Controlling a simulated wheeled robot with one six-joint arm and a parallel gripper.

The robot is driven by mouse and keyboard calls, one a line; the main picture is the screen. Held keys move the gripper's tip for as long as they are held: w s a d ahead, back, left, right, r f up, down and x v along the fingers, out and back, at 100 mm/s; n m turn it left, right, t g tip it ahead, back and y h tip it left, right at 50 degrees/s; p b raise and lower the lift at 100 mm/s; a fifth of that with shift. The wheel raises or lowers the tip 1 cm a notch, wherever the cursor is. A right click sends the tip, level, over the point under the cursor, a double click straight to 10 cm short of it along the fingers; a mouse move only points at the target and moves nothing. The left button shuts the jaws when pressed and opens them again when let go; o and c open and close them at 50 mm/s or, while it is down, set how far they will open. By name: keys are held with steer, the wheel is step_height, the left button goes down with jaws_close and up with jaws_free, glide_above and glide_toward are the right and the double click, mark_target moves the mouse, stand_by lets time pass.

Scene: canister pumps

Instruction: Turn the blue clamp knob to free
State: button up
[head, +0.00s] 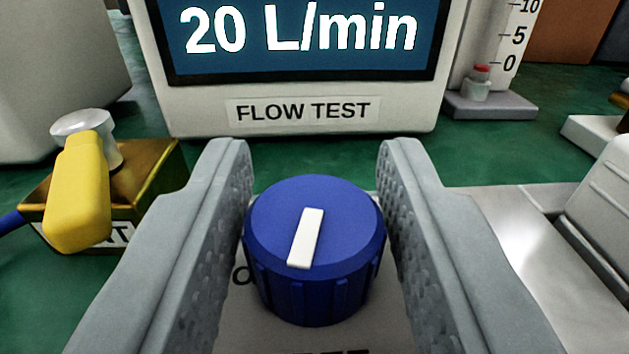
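The blue clamp knob (345,225) is a ribbed round knob in the lower middle of the head view. A white pointer bar on its top points up and slightly right. The knob sits on a light plate (262,325) with dark lettering, most of it hidden by the knob or cut off by the picture's edge. My gripper (314,165) has its two grey fingers apart, one on each side of the knob. The fingers' textured inner faces come close to the knob's sides; I cannot tell whether they touch it.
A display reading 20 L/min (300,35), labelled FLOW TEST, stands behind the knob. A brass valve block (148,170) with a yellow lever (80,195) is at left. A scaled tube (478,88) stands at back right. Grey metal parts (520,235) lie close at right.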

steer(key=c, duration=0.5)
steer(key=shift+c, duration=0.2)
steer(key=shift+y, duration=0.4)
steer(key=shift+n+g+y, duration=0.3)
steer(key=shift+n+y, duration=1.2)
steer(key=shift+y, duration=0.5)
steer(key=o, duration=0.9)
